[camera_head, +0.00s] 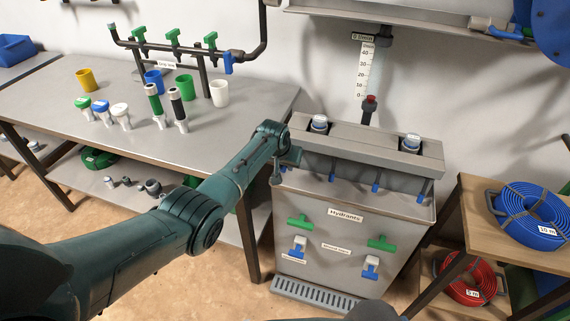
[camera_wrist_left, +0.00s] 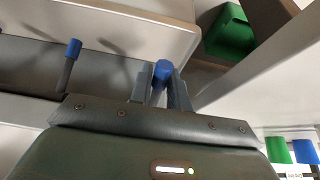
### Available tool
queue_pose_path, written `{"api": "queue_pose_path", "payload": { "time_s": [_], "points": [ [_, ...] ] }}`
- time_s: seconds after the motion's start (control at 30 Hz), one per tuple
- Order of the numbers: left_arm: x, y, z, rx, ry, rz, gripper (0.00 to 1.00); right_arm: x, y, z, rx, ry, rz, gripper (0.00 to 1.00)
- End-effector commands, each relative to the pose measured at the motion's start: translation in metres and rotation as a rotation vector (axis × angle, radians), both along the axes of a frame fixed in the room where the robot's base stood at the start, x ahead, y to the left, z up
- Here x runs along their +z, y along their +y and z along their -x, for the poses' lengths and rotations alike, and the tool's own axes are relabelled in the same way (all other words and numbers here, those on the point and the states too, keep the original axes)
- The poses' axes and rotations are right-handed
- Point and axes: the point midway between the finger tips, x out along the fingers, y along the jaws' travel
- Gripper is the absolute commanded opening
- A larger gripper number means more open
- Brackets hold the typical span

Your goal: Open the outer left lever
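The grey manifold box (camera_head: 350,215) labelled "Hydrants" stands right of centre in the head view. A row of blue-tipped levers hangs under its top, such as the one at the inner left (camera_head: 331,177). My left gripper (camera_head: 284,172) is at the manifold's left end, where it hides the outer left lever in the head view. In the left wrist view the blue tip of that lever (camera_wrist_left: 162,71) sits between my closely spaced fingers (camera_wrist_left: 160,92), which appear shut on it. A neighbouring blue-tipped lever (camera_wrist_left: 73,49) is to its left. My right gripper is out of view.
Green (camera_head: 382,243) and blue-white handles are on the box front. A scale (camera_head: 364,70) stands behind the manifold. A workbench (camera_head: 120,140) with cups and fittings is at the left. A wooden shelf with blue (camera_head: 528,213) and red hoses (camera_head: 465,277) is at the right.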

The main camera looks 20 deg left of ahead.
Motion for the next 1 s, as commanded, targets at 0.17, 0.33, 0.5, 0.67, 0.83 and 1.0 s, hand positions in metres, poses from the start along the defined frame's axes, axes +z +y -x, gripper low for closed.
{"api": "queue_pose_path", "payload": {
  "time_s": [0.17, 0.33, 0.5, 0.67, 0.83, 1.0],
  "points": [
    [0.002, 0.0, -0.001, 0.0, -0.004, 0.0, 0.32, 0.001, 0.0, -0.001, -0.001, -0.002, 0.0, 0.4],
    [0.001, 0.0, -0.001, 0.0, -0.005, 0.0, 0.37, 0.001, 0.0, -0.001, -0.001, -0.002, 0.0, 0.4],
    [0.002, 0.0, 0.0, 0.0, -0.005, 0.0, 0.37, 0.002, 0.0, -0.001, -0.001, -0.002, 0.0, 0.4],
    [0.014, 0.0, 0.004, 0.0, -0.006, 0.001, 0.37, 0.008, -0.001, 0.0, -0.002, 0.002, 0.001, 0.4],
    [0.035, 0.001, 0.014, -0.001, -0.008, 0.0, 0.37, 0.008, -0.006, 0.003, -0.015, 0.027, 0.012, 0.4],
    [0.06, 0.001, 0.026, 0.0, -0.009, 0.0, 0.37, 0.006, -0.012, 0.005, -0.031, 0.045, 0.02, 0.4]
  ]
}}
